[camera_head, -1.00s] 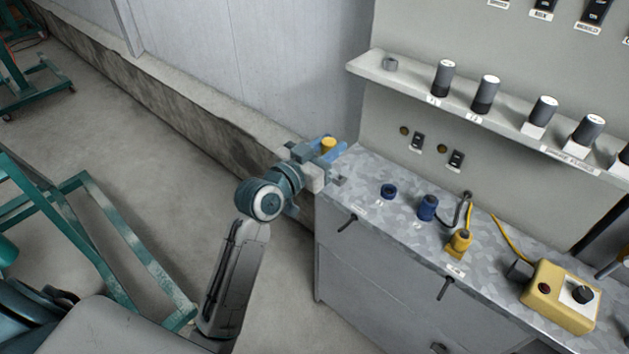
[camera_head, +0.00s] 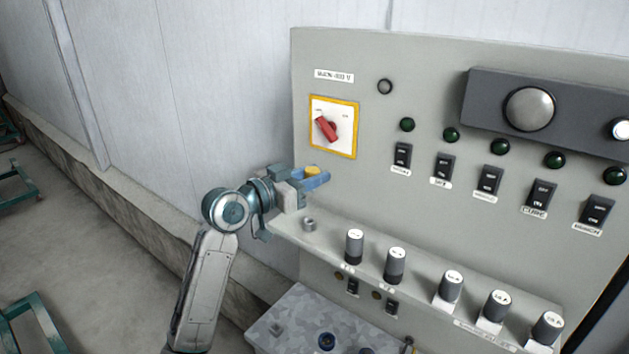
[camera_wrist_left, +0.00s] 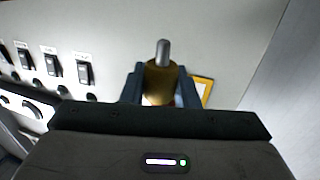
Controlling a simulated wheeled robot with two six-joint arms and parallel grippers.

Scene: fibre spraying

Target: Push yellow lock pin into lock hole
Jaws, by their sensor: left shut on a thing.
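My left gripper (camera_head: 318,179) is shut on the yellow lock pin (camera_head: 312,170) and holds it in front of the panel's left part, above the shelf's left end. In the left wrist view the pin (camera_wrist_left: 161,82) stands between the two fingers, with a grey metal tip pointing away from the wrist, apart from the panel. A small grey hollow ring (camera_head: 309,224) sits on the shelf below the gripper. A dark round ring (camera_head: 385,86) is on the panel, higher and to the right. I cannot tell which is the lock hole. My right gripper is not in view.
A red rotary switch (camera_head: 327,130) on a yellow-edged plate is above the gripper. Black rocker switches (camera_head: 402,155) run to the right. Several grey knobs (camera_head: 396,265) stand along the shelf (camera_head: 430,282). The air left of the panel is free.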

